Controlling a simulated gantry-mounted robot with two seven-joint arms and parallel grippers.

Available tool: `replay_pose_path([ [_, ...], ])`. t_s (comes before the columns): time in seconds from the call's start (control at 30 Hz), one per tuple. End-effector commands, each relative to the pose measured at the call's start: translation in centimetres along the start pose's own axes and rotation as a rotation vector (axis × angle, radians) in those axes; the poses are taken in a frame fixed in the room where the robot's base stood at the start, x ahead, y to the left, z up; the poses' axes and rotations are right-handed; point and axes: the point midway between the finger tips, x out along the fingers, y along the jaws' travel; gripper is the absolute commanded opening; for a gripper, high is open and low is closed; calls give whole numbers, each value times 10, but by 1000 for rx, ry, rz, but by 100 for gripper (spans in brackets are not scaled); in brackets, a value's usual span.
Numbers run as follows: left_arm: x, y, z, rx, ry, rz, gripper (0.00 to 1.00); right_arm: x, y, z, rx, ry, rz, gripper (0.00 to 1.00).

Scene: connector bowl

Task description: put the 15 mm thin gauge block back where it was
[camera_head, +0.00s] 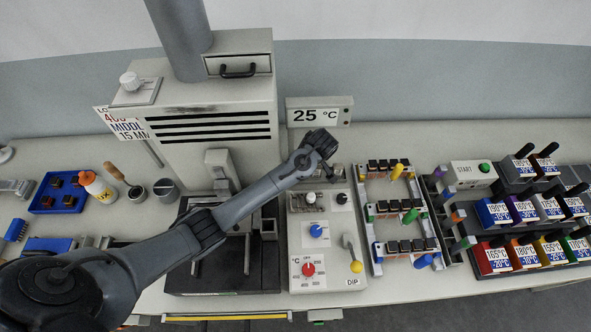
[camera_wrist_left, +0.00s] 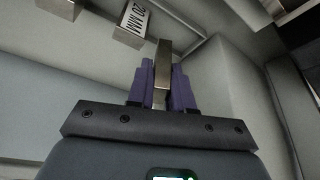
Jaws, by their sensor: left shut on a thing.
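In the left wrist view my left gripper (camera_wrist_left: 162,75) has its purple fingers shut on a thin metallic gauge block (camera_wrist_left: 163,55). The block stands out beyond the fingertips. A piece with a "20 MM" label (camera_wrist_left: 133,20) is beyond it, up and to the left, apart from the held block. In the head view my left arm crosses the machine from the lower left, and its wrist (camera_head: 320,143) is below the "25 °C" display. The fingers and the block cannot be made out there. My right gripper is in neither view.
A control panel (camera_head: 325,245) with knobs lies below my wrist. Racks (camera_head: 400,215) and labelled blocks (camera_head: 495,257) fill the right. A blue tray (camera_head: 40,202) is left.

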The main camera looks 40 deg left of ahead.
Motion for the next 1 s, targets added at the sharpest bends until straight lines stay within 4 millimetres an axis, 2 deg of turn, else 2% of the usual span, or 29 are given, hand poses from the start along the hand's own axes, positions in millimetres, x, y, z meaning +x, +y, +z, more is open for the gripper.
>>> replay_pose_path([
  [0.1, 16, -15, -8, -1, 0, -1, 0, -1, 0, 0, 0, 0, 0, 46],
  [0.3, 28, -26, -14, 0, 1, 2, 0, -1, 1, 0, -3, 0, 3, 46],
  [0.47, 34, -27, -14, 1, 1, 1, 0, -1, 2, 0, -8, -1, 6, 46],
  [0.77, 64, -27, -1, 1, 1, 1, 0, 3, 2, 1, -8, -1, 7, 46],
  [1.0, 66, -27, 0, 0, 1, 2, 0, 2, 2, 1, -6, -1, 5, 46],
])
